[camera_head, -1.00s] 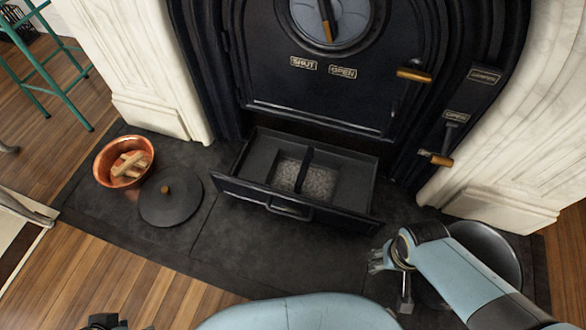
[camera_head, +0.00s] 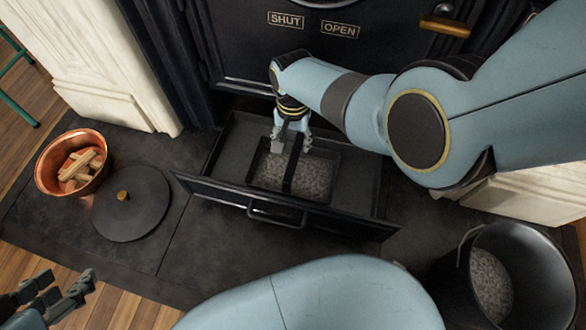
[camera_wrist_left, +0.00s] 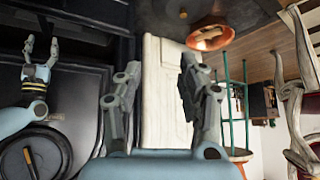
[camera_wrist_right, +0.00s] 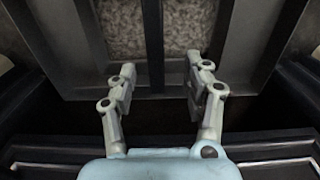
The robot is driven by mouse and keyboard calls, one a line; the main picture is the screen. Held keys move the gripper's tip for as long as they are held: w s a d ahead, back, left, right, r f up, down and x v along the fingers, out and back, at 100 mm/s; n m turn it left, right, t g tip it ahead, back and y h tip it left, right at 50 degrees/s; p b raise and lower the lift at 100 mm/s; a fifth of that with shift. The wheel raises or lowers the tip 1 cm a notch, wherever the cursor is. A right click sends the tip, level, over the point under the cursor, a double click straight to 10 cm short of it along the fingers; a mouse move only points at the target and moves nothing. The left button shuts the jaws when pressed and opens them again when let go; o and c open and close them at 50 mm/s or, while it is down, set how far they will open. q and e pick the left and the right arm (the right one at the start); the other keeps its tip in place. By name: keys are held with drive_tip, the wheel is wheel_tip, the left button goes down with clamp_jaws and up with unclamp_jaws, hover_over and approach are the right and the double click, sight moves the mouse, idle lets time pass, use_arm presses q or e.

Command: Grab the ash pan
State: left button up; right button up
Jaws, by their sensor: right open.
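The ash pan (camera_head: 336,174) sits inside the pulled-out drawer (camera_head: 362,195) below the stove door, with grey ash in it. A dark handle bar (camera_head: 288,183) crosses over its middle. My right gripper (camera_head: 291,151) is open and points down over the pan at the handle's far part. In the right wrist view the handle bar (camera_wrist_right: 153,40) runs between the two spread fingers (camera_wrist_right: 160,65), with a gap on each side. Contact cannot be seen. My left gripper (camera_head: 70,290) is open and empty at the lower left, over the wood floor.
A bucket (camera_head: 535,265) with ash inside stands at the right. A round black lid (camera_head: 130,215) with a wooden knob and a copper bowl (camera_head: 48,170) of wood pieces lie on the left hearth. The stove door (camera_head: 230,50) rises behind the drawer.

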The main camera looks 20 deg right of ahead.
sight(295, 157)
use_arm(q)
drive_tip(key=shift+s+f+t+b, duration=0.1)
drive_tip(key=shift+f+t+b, duration=0.4)
drive_tip(key=shift+f+t, duration=0.25)
use_arm(e)
drive_tip(key=shift+f, duration=1)
use_arm(q)
drive_tip(key=shift+d+f, duration=0.1)
drive_tip(key=shift+f, duration=0.05)
use_arm(e)
drive_tip(key=shift+s+f, duration=0.1)
drive_tip(key=shift+s+f+b, duration=0.1)
drive_tip(key=shift+f+b, duration=0.2)
drive_tip(key=shift+f, duration=0.05)
drive_tip(key=shift+s+d+f+b, duration=0.1)
drive_tip(key=shift+s+f+b, duration=0.1)
drive_tip(key=shift+f+b, duration=0.35)
drive_tip(key=shift+s+f+b, duration=0.2)
drive_tip(key=shift+f+b, duration=0.15)
drive_tip(key=shift+f, duration=0.3)
drive_tip(key=shift+w+f+b, duration=0.1)
drive_tip(key=shift+f+b, duration=0.6)
drive_tip(key=shift+f, duration=0.2)
use_arm(q)
drive_tip(key=w+d+r+m+t+h, duration=0.1)
drive_tip(key=w+r+t, duration=0.5)
drive_tip(key=r+t, duration=0.2)
drive_tip(key=shift+w+d+r, duration=0.15)
drive_tip(key=shift+r, duration=0.15)
